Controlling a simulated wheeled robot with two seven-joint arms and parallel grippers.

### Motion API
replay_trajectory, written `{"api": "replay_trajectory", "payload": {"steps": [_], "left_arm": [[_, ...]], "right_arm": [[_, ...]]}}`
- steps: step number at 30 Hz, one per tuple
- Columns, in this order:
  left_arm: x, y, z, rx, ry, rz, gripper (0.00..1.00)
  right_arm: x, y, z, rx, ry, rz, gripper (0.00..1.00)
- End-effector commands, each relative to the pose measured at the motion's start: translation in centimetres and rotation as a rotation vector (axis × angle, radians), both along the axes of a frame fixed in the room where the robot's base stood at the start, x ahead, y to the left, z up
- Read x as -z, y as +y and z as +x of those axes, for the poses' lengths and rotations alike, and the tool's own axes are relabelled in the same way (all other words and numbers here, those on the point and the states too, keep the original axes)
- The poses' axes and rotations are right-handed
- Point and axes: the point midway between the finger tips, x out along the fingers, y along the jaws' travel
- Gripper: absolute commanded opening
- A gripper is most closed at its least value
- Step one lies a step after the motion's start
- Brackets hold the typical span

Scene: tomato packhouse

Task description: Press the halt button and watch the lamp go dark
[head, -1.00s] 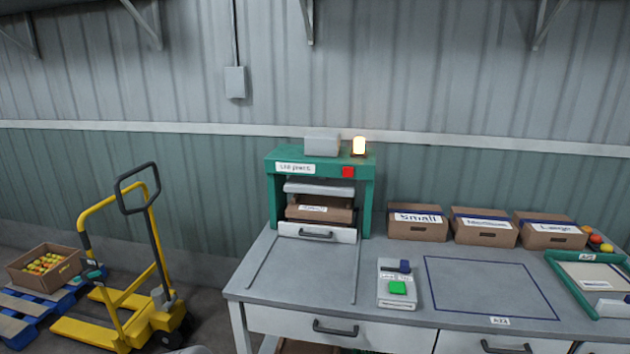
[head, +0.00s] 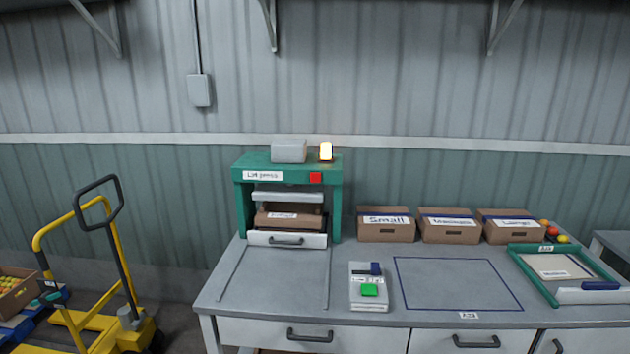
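The green lid press (head: 337,205) stands at the back left of the grey worktable. A brown box (head: 290,219) sits inside the press under the grey plate (head: 287,197). A small grey control box (head: 369,302) with a green button (head: 370,290) and a dark blue piece lies on the table in front. Neither of my grippers is in view.
Three labelled cartons, the left one (head: 386,232) reading Small, stand along the back of the table (head: 262,290). A green-rimmed tray (head: 533,279) lies at right. The blue-outlined area (head: 455,283) is clear. A yellow pallet jack (head: 88,310) stands on the floor at left.

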Motion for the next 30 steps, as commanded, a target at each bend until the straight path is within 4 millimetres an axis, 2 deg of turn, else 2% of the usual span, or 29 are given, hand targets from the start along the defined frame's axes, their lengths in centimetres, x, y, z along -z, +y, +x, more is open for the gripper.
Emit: {"api": "replay_trajectory", "payload": {"steps": [1, 6, 7, 30], "left_arm": [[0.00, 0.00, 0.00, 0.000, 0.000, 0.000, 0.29], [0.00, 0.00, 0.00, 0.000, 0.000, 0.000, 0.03], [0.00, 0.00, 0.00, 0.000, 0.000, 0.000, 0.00], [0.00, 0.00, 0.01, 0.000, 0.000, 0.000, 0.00]], "right_arm": [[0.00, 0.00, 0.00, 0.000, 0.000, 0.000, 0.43], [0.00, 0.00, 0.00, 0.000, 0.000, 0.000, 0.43], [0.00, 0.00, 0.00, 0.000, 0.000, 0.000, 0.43], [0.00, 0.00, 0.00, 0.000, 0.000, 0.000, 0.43]]}}
